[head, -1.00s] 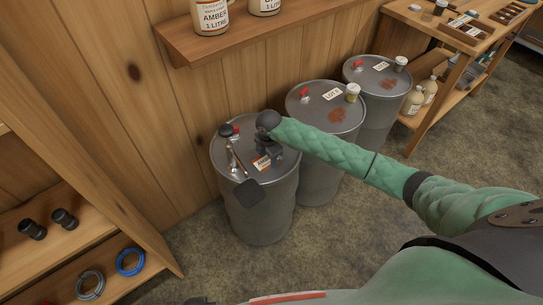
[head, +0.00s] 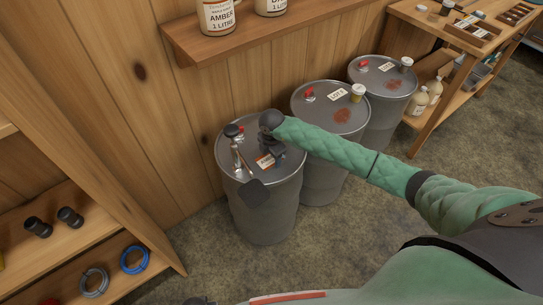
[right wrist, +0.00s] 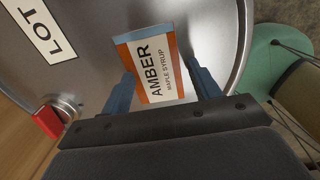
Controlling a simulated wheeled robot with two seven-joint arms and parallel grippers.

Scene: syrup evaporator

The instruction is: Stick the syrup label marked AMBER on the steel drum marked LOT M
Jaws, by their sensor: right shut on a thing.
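The AMBER label (right wrist: 155,65), white with orange-brown ends, is between the blue-grey fingers of my right gripper (right wrist: 165,78), which is shut on it. In the head view the label (head: 265,161) is over the lid of the left-most steel drum (head: 270,213). I cannot tell whether it touches the lid. In the right wrist view a white LOT marking (right wrist: 42,34) is on this lid, beside the label; its letter is cut off by the frame edge. My left gripper is not in view.
A middle drum (head: 323,185) and a far drum (head: 388,120) stand along the wall, each with a lot marking. A red cap (right wrist: 48,122) sits on the near lid. A shelf with bottles (head: 250,40) hangs above. A rack (head: 60,265) stands left.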

